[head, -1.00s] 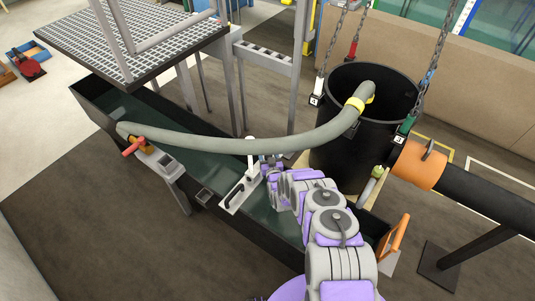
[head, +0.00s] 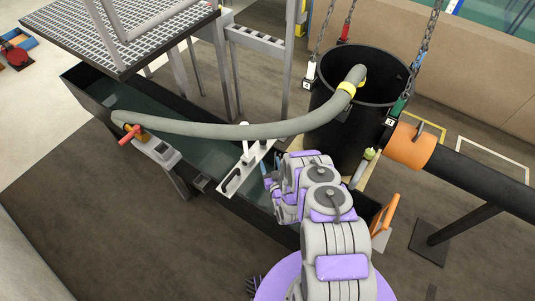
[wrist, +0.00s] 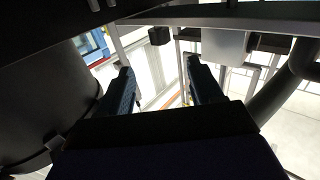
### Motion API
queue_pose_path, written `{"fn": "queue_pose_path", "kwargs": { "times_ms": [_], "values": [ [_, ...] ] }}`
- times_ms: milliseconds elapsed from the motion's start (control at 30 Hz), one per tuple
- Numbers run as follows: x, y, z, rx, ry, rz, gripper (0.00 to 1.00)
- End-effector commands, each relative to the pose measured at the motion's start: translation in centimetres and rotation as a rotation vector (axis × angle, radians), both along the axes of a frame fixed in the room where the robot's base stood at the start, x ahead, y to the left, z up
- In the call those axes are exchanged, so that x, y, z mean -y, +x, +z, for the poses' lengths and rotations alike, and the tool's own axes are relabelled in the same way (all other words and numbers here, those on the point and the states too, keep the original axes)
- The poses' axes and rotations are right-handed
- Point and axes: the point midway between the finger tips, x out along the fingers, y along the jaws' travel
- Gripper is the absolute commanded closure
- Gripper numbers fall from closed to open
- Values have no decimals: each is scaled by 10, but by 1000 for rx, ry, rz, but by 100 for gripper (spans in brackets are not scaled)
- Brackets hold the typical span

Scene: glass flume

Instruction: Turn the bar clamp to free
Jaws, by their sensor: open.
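A pale plate (head: 233,181) with a black-edged slot lies across the dark trough in the head view. A white upright lever (head: 244,140) stands at its far end, close to the grey hose. This looks like the bar clamp, though I cannot be sure. My gripper (head: 268,183) is just right of the plate, low over the trough, partly hidden by my purple and grey arm. In the wrist view its two dark fingers (wrist: 160,82) are apart with nothing between them. The clamp cannot be made out clearly there.
The grey hose (head: 220,131) arches from an orange-red handled fitting (head: 132,136) to the black tub (head: 342,130), which hangs on chains. A grating (head: 140,35) stands over the trough's far end (head: 100,98). An orange-collared black pipe (head: 475,185) is at right.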

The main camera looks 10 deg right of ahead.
Motion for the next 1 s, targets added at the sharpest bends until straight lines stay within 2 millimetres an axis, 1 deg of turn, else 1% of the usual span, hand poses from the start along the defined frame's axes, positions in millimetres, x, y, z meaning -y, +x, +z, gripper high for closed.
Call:
{"fn": "queue_pose_path", "kwargs": {
  "times_ms": [33, 133, 367, 633, 767, 1000],
  "values": [
    [1, -6, 0, -1, 0, -1, 35],
    [1, -15, 0, -2, -1, -1, 35],
    [1, -20, -1, -1, 0, -1, 35],
    [2, -18, -1, 2, 2, 2, 37],
    [6, -12, -1, 13, 20, 25, 37],
    [21, 0, 0, 38, 54, 118, 37]
  ]
}}
